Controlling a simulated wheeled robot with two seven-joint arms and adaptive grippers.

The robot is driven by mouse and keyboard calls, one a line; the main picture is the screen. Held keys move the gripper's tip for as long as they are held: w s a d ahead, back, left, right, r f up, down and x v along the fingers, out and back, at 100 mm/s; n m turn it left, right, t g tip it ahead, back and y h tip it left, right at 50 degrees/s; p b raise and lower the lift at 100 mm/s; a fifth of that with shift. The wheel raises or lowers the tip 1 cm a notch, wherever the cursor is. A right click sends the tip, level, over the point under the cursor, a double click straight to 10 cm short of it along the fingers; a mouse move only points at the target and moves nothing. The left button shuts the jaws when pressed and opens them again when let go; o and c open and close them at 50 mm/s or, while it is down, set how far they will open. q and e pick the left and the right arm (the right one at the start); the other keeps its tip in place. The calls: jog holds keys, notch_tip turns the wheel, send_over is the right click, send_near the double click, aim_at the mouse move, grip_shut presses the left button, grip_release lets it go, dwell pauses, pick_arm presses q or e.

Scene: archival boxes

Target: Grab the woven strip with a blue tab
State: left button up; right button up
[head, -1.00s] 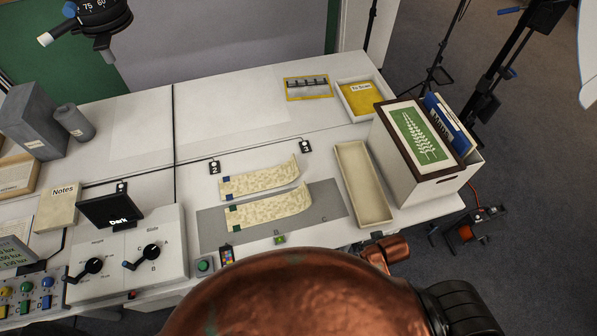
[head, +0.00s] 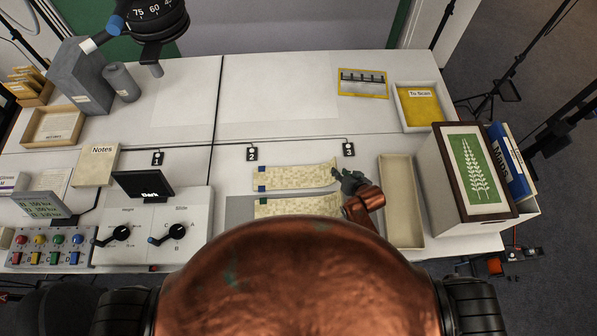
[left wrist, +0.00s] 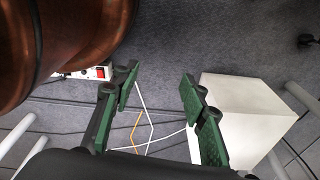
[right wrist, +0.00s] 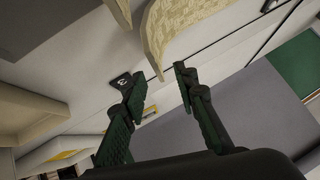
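Two cream woven strips lie side by side in the head view. The lower strip (head: 300,207) has a dark green tab and is partly hidden by my body. My right gripper (head: 350,180) is at the upper strip's right end. My left gripper (left wrist: 158,85) is open and empty above the floor, outside the head view.
A long empty tray (head: 402,222) stands right of the strips, with a fern-picture box (head: 450,195) beyond it. Number tags 2 (head: 252,153) and 3 (head: 348,149) stand behind the strips. A control panel (head: 190,215) is at left. The table behind the tags is mostly clear.

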jog(key=x, duration=0.5)
jog(key=shift+w+d+f, duration=0.15)
jog(key=shift+f, duration=0.35)
jog(key=shift+w, duration=0.1)
jog(key=c, duration=0.7)
pick_arm(q)
jog(key=shift+s+a, duration=0.1)
jog(key=shift+s, duration=0.85)
pick_arm(e)
grip_shut()
pick_arm(q)
jog(key=shift+w, duration=0.25)
